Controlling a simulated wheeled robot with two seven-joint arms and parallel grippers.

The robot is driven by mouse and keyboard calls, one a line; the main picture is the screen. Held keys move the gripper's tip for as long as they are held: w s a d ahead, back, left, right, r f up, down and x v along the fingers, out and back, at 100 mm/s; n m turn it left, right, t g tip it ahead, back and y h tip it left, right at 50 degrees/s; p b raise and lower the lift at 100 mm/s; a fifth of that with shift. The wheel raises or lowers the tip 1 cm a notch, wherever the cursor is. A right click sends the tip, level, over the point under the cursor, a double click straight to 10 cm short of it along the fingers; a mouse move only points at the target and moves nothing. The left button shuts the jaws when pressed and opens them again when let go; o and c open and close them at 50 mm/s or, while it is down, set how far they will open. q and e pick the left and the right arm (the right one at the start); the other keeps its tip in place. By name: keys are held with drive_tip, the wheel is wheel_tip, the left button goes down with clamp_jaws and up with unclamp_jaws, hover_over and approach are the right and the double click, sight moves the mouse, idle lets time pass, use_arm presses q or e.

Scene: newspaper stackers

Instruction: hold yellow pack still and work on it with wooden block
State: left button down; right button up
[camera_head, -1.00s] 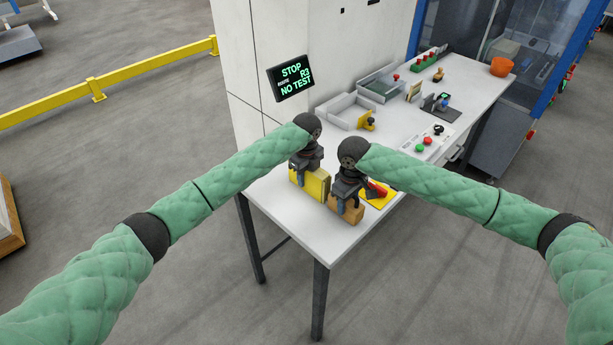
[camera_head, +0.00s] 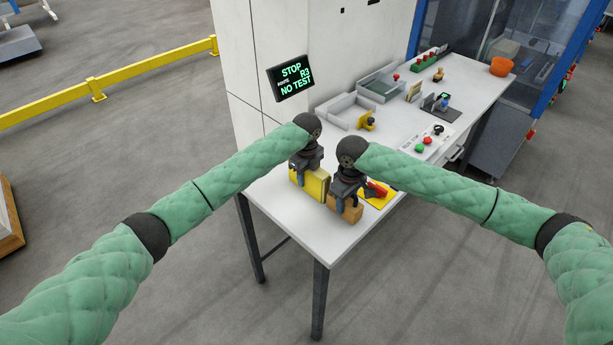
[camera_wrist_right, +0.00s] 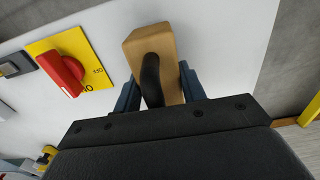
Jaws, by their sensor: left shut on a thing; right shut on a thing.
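The yellow pack (camera_head: 315,185) stands on the near left part of the white table. My left gripper (camera_head: 298,177) is shut on the yellow pack from above. The wooden block (camera_head: 351,210) is just to the right of the pack, close to the near edge of the table. My right gripper (camera_head: 339,199) is shut on the block. In the right wrist view the wooden block (camera_wrist_right: 181,87) has a dark curved handle and sits between the blue fingers of my right gripper (camera_wrist_right: 160,92). The gripper hides whether the block and pack touch.
A red rotary switch on a yellow plate (camera_head: 386,197) is right beside the block. White trays (camera_head: 346,112), a yellow clamp-like item (camera_head: 367,121) and a button panel (camera_head: 425,143) stand further back. A dark sign (camera_head: 291,78) hangs on the wall. The table's front corner is clear.

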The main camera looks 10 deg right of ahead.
drive_tip(key=shift+w+a, duration=0.7)
drive_tip(key=shift+w, duration=0.2)
idle(0.5)
use_arm(q)
drive_tip(key=shift+s+d, duration=0.1)
drive_tip(key=shift+d, duration=0.05)
use_arm(e)
drive_tip(key=shift+w, duration=0.15)
idle(0.7)
drive_tip(key=shift+s+d, duration=0.55)
drive_tip(key=shift+s, duration=0.2)
drive_tip(key=shift+s+d, duration=0.5)
drive_tip(key=shift+s, duration=0.2)
drive_tip(key=shift+r, duration=3.55)
